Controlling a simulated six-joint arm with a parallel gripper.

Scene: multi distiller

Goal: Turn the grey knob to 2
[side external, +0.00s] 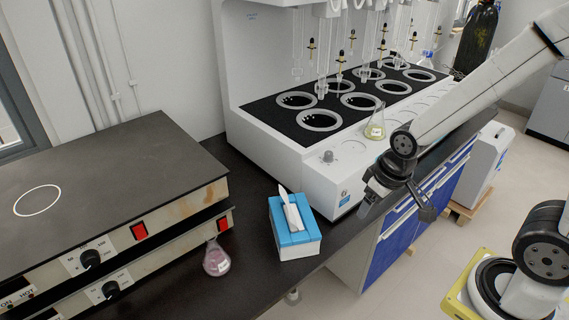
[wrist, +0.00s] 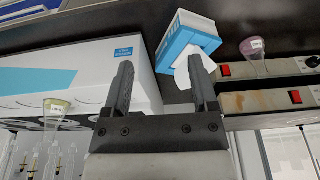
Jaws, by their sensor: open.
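The grey knob (side external: 328,156) stands on the flat front ledge of the white distiller (side external: 270,148), near its left corner. Its setting is too small to read. I cannot make out the knob in the wrist view. My gripper (side external: 396,208) is in front of the distiller's front face, to the right of the knob and apart from it. In the wrist view my gripper (wrist: 160,66) has its two dark fingers spread, with nothing between them.
A blue and white tissue box (side external: 294,238) stands on the dark bench, left of my gripper. A flask with yellowish liquid (side external: 375,126) stands on the ledge; a pinkish flask (side external: 215,260) is beside the stacked hotplates (side external: 110,180).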

